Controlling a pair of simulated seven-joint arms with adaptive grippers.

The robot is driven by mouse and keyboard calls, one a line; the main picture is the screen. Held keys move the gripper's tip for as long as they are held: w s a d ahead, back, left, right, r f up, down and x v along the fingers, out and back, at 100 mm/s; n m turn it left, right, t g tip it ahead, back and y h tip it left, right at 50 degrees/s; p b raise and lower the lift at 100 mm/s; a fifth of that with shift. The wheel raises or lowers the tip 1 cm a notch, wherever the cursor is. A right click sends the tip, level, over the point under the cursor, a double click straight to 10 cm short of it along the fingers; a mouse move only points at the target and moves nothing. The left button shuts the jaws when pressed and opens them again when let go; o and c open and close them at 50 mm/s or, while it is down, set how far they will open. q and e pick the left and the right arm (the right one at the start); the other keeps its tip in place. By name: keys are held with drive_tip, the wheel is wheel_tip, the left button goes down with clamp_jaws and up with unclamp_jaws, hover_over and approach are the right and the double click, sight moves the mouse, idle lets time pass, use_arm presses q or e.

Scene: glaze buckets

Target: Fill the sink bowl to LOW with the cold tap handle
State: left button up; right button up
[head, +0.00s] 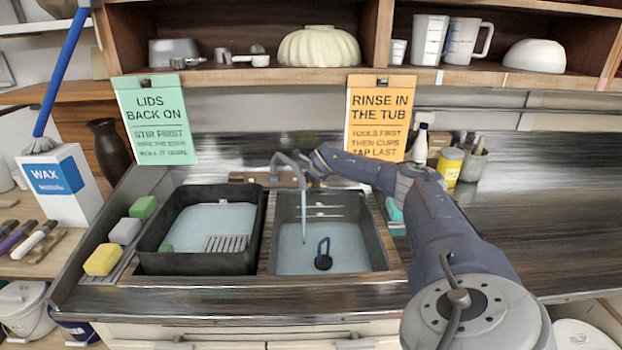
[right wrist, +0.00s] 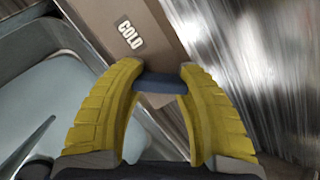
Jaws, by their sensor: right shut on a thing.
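The sink bowl (head: 380,262) is the right-hand basin in the head view. It holds pale water (head: 345,240), with pale level marks on its back wall too small to read. A grey spout (head: 289,161) arches over it, and a thin line that looks like a water stream drops from its end. A black plug with a blue loop (head: 323,256) stands in the bowl. My right gripper (head: 314,174) is at the tap block behind the bowl. In the right wrist view its yellow fingers are shut on the dark blue cold tap handle (right wrist: 159,84), beside the COLD label (right wrist: 130,34). My left gripper is not in view.
A black tub (head: 196,263) with water and a grate fills the left side. Sponges (head: 103,259) lie left of it. Bottles and a yellow tin (head: 448,165) stand behind my right arm. A shelf (head: 250,77) with hanging signs overhangs the back.

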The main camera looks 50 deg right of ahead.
drive_tip(key=o, duration=1.4)
drive_tip(key=shift+o, duration=0.2)
drive_tip(key=shift+r, duration=0.1)
drive_tip(key=v, duration=1.2)
